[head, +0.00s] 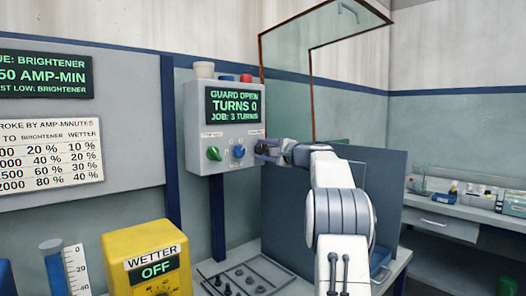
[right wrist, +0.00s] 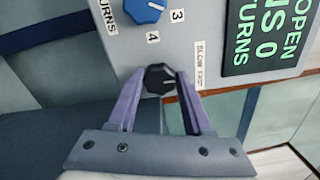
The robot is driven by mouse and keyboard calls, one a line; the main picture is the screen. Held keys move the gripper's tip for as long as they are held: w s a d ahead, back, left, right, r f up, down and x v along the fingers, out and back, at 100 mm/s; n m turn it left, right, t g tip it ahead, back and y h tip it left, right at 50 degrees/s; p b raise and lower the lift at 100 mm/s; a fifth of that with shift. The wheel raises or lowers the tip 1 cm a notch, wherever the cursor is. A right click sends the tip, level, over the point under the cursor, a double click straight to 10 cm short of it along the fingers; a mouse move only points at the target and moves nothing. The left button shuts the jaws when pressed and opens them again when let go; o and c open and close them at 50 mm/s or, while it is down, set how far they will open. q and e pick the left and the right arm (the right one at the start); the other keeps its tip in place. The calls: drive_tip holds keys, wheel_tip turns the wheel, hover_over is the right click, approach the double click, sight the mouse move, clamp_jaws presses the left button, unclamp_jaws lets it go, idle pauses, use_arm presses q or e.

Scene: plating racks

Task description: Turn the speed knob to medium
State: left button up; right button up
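The speed knob (right wrist: 160,79) is a small black knob on the grey control box (head: 232,166), beside a "SLOW FAST" label (right wrist: 200,65) in the right wrist view. A light mark shows on its face, but its exact setting is hard to read. My right gripper (right wrist: 161,76) has its two purple fingers on opposite sides of this knob, and they seem to touch it. In the head view my right gripper (head: 264,151) is at the box's lower right corner and hides the knob. My left gripper is not in view.
The box also carries a green knob (head: 214,154), a blue knob (head: 238,151) and a display (head: 234,106) reading "GUARD OPEN, TURNS 0, JOB: 3 TURNS". A raised clear guard (head: 325,45) is above right. A yellow wetter unit (head: 148,262) stands at lower left.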

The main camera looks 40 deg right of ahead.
drive_tip(key=o, duration=0.4)
drive_tip(key=shift+c, duration=0.2)
drive_tip(key=shift+s, duration=0.1)
drive_tip(key=s+b, duration=0.3)
drive_tip(key=s, duration=0.7)
drive_tip(key=shift+s+d, duration=0.15)
drive_tip(key=shift+d, duration=0.25)
